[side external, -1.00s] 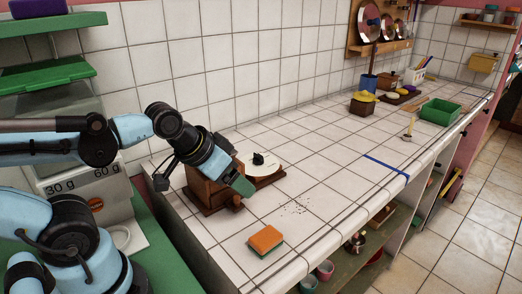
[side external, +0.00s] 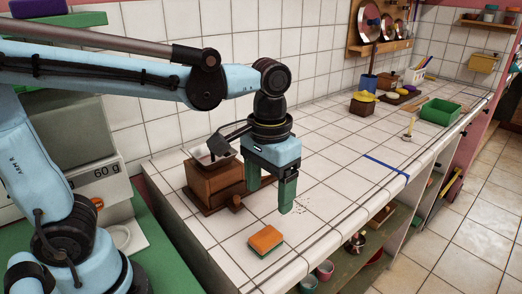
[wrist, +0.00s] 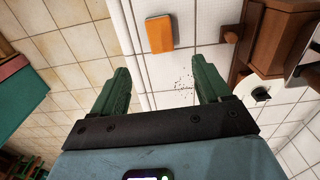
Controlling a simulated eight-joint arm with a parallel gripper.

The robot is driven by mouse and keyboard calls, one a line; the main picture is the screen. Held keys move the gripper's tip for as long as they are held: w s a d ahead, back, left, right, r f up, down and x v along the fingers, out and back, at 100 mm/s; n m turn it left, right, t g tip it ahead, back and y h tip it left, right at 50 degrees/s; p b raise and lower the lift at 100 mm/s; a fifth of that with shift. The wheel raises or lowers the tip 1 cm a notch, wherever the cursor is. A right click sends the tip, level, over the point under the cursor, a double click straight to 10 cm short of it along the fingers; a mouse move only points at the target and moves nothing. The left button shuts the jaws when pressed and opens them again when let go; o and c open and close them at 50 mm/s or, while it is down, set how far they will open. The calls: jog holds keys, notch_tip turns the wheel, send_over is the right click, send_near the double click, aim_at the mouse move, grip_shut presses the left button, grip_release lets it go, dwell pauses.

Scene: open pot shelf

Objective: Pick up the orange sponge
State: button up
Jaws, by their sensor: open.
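The orange sponge (side external: 266,241) lies flat on the white tiled counter near its front edge, with a dark green underside. In the wrist view the sponge (wrist: 160,34) is ahead of the fingertips, near the top of the picture and between their lines. My gripper (side external: 270,196) points down above the counter, with its green fingers apart and nothing between them. In the side view it is above the sponge and a little right of it. In the wrist view my gripper (wrist: 162,78) also shows spread wide.
A brown wooden grinder box (side external: 212,182) stands on the counter behind and left of the sponge. Dark crumbs (side external: 303,208) are scattered on the tiles. A blue strip (side external: 387,166) and green tray (side external: 439,112) are farther right.

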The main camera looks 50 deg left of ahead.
send_over(266, 236)
jog(key=f, duration=0.6)
jog(key=shift+w+f, duration=0.2)
jog(key=shift+w, duration=0.05)
jog(key=shift+s+f, duration=0.15)
jog(key=shift+f, duration=1.3)
jog(key=shift+s+f, duration=0.1)
jog(key=shift+f, duration=1.3)
jog(key=c, duration=1.1)
